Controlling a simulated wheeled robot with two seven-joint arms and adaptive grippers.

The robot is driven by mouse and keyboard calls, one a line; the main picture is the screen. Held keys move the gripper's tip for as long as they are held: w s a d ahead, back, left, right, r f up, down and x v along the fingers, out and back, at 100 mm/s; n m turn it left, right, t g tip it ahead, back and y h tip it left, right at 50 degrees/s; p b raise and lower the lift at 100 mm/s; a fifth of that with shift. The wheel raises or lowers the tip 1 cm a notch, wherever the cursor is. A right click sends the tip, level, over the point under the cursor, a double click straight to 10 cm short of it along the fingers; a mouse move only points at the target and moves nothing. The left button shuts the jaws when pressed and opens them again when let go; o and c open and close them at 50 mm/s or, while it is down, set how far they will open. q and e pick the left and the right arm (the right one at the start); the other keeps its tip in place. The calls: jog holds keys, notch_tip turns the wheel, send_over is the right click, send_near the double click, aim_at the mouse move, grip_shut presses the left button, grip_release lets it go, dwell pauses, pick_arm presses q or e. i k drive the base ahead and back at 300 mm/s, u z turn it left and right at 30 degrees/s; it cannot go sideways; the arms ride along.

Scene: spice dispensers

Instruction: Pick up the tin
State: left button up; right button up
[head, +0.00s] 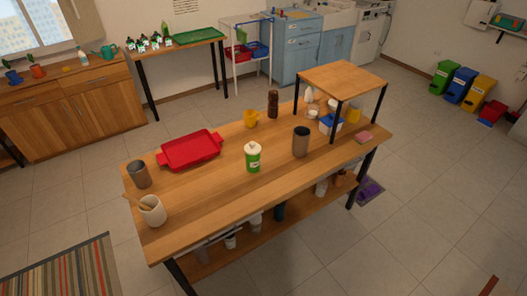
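Two tin-like cylinders stand upright on the wooden table. One dark-topped, brown-grey cylinder (301,142) is right of centre, in front of the small raised shelf. The other grey-brown cylinder (138,175) is at the left end, behind a cream pot with a wooden utensil. I cannot tell which of them is the tin. Neither of my grippers is in the head view, and nothing is seen holding either cylinder.
The wooden table (215,205) also bears a red tray (189,150), a green-and-white container (252,157), the cream pot (153,211), a yellow mug (250,118) and a dark brown bottle (273,104). The raised shelf (343,79) covers several small items at right. The front strip is clear.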

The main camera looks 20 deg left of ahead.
aim_at(253, 162)
jog(key=u, duration=0.3)
jog(key=i, duration=0.7)
jog(key=u, duration=0.6)
